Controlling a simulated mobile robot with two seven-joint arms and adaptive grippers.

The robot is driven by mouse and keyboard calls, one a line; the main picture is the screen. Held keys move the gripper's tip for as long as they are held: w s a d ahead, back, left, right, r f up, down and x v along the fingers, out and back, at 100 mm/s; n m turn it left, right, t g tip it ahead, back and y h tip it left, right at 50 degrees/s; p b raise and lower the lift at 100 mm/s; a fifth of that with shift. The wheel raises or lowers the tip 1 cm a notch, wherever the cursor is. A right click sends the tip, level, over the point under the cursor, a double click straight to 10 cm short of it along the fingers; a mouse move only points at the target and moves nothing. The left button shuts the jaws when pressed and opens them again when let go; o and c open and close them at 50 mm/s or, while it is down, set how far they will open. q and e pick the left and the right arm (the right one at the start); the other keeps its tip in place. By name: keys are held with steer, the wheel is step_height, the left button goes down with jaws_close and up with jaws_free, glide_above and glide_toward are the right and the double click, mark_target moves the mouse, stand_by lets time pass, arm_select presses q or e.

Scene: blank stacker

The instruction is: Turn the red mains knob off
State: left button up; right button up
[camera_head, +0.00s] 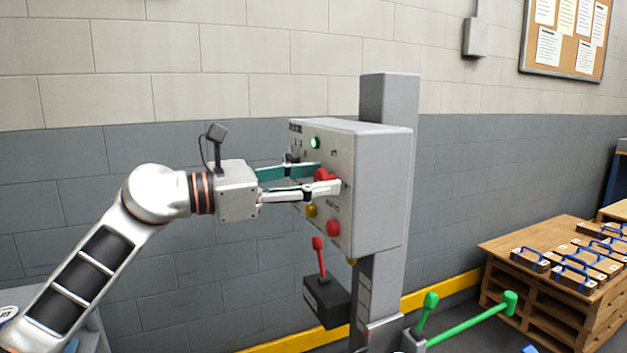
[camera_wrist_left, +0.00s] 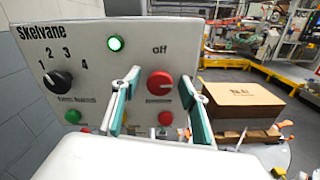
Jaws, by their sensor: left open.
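The red mains knob (camera_wrist_left: 160,84) is on the face of a grey control box, below the printed word "off". It also shows in the head view (camera_head: 322,174), partly covered by my fingers. My left gripper (camera_head: 325,178) is open at the panel face. In the left wrist view the gripper (camera_wrist_left: 160,98) has one finger on each side of the red knob, with gaps visible between them. I cannot tell the knob's exact pointing direction. A green lamp (camera_wrist_left: 115,43) is lit at the panel's top. My right gripper is not in view.
A black numbered knob (camera_wrist_left: 59,82) sits left of the red one. Green, yellow and red buttons line the lower panel, with a red button (camera_head: 334,228) low in the head view.

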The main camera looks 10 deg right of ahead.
arm_select(q)
steer(key=c, duration=1)
steer(key=shift+c, duration=0.6)
